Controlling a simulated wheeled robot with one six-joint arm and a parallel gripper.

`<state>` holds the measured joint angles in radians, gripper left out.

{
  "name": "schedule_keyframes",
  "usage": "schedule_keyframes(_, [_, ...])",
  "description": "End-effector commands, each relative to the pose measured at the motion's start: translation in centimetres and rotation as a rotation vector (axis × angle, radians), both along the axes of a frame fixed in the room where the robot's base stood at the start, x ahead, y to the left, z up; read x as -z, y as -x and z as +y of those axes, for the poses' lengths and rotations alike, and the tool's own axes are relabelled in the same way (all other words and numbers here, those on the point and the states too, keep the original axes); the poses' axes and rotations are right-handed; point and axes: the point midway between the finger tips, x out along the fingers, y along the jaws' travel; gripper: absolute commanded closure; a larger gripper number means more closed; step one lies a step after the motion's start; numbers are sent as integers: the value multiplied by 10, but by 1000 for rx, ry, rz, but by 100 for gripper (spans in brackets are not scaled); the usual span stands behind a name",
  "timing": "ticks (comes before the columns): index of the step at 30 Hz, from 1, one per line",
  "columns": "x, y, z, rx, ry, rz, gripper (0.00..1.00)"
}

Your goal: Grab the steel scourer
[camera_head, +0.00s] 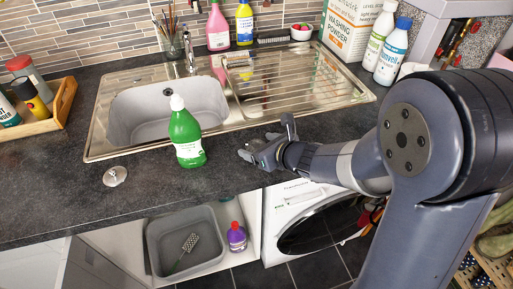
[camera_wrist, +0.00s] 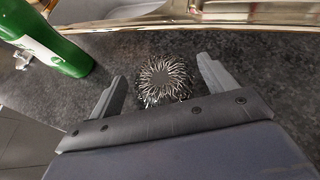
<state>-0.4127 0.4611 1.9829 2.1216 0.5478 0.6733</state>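The steel scourer (camera_wrist: 163,80) is a round, curly ball of metal wire on the dark worktop in the wrist view. It lies between the two grey fingers of my gripper (camera_wrist: 160,88), which are spread apart with gaps on both sides of it. In the head view my gripper (camera_head: 258,150) is low over the front of the worktop, right of the green bottle. The scourer is mostly hidden there by my gripper.
A green bottle (camera_head: 185,135) stands close on the left, also in the wrist view (camera_wrist: 45,40). Behind is the steel sink (camera_head: 165,105) with its drainer (camera_head: 290,78). A sink plug (camera_head: 115,176) lies left. The worktop's front edge is close by, above a washing machine (camera_head: 320,222).

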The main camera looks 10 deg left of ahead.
Motion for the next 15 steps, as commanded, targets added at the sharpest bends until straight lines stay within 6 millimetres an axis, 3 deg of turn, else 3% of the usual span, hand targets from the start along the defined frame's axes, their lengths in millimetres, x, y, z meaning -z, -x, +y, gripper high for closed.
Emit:
schedule_keyframes(13, [0, 0, 0, 0, 0, 0, 58])
schedule_keyframes(15, [0, 0, 0, 0, 0, 0, 59])
